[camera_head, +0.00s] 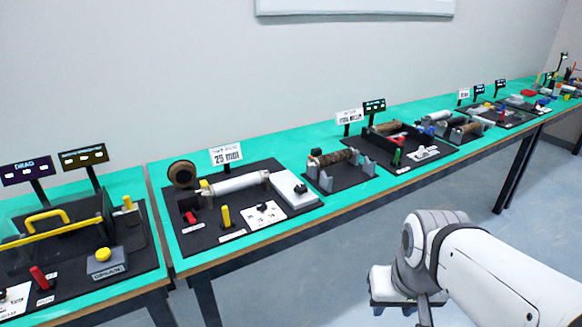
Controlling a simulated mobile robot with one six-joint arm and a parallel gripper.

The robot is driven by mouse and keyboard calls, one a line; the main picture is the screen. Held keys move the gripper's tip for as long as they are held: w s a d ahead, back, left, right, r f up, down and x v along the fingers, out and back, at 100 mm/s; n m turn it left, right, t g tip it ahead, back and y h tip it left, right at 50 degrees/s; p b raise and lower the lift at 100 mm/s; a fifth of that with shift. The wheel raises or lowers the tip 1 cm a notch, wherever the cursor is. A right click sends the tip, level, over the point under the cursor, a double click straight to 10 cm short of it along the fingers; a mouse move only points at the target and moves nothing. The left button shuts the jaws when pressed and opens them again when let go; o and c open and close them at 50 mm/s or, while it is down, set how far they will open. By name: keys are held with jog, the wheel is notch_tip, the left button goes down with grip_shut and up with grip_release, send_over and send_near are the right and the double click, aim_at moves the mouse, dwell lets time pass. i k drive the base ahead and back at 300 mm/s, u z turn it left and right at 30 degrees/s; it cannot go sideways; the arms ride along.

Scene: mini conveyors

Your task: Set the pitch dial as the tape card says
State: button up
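A white card (226,155) stands behind a black board on the teal bench; its large print reads 25 mm, and its small top line is too small to read surely. On the board, a small dark knob (263,207) sits on a white plate with marks around it. Another dark knob (301,189) sits on a pale box at the right end of a white roller (236,184). I cannot tell which knob is the pitch dial, or its setting. My gripper (395,300) is at the lower right, off the bench and apart from the board; its fingers are not clear.
The board also holds a brown reel (182,174), a red lever (190,217) and a yellow lever (226,216). A yellow-handled station (48,222) stands left. A brown-roller station (335,160) and several others extend right. Open floor (330,265) lies before the bench.

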aim_at(261, 207)
jog(key=i, duration=1.15)
jog(key=u, duration=0.6)
